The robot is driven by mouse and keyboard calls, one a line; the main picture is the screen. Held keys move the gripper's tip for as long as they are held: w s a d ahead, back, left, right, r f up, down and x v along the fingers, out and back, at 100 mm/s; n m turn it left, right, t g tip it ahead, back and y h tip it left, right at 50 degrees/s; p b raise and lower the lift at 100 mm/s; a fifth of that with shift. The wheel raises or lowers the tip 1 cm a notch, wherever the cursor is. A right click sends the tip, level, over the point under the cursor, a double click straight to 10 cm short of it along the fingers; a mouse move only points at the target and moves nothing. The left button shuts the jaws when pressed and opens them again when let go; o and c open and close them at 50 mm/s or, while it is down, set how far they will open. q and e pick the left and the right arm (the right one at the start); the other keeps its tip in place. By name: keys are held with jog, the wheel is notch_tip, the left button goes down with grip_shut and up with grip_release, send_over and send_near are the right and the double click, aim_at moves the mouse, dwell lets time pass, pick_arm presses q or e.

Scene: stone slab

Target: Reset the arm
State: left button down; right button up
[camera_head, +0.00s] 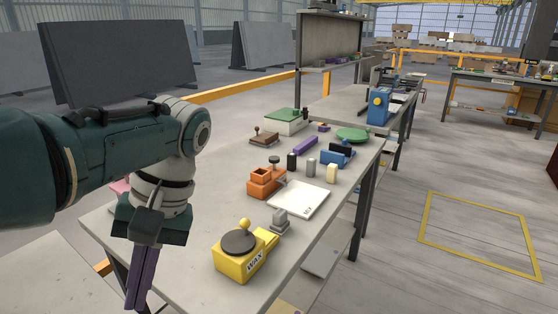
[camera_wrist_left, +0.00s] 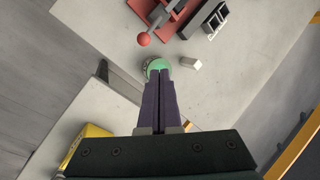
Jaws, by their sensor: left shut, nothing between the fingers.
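My left arm comes in from the left in the head view. Its gripper (camera_head: 140,280) points down beside the near left corner of the workbench (camera_head: 190,262). The two purple-grey fingers are together with nothing between them. In the left wrist view the closed fingers (camera_wrist_left: 161,90) reach toward a round green thing (camera_wrist_left: 156,66), which lies beyond their tips and is partly covered by them. I cannot tell the gap between them. My right gripper is not in view.
On the bench are a yellow box marked WAX (camera_head: 243,254), an orange block (camera_head: 265,183), a white board (camera_head: 298,199), a green disc (camera_head: 352,134) and several small blocks. The wrist view shows a red tool (camera_wrist_left: 144,40). Open floor (camera_head: 420,285) lies right of the bench.

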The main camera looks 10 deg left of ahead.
pick_arm(q)
jog(key=s+d+f+m+t+h, duration=0.1)
jog(key=s+f+m+t, duration=0.3)
jog(key=s+f, duration=0.3)
jog(key=s+d+r+m+t+h, duration=0.2)
jog(key=s+d+r+m+t, duration=0.15)
jog(key=s+r, duration=0.55)
notch_tip(320, 180, up, 33)
jog(key=s+p, duration=0.1)
jog(key=p, duration=3.2)
jog(key=shift+s, duration=0.15)
jog(key=shift+a+f, duration=0.1)
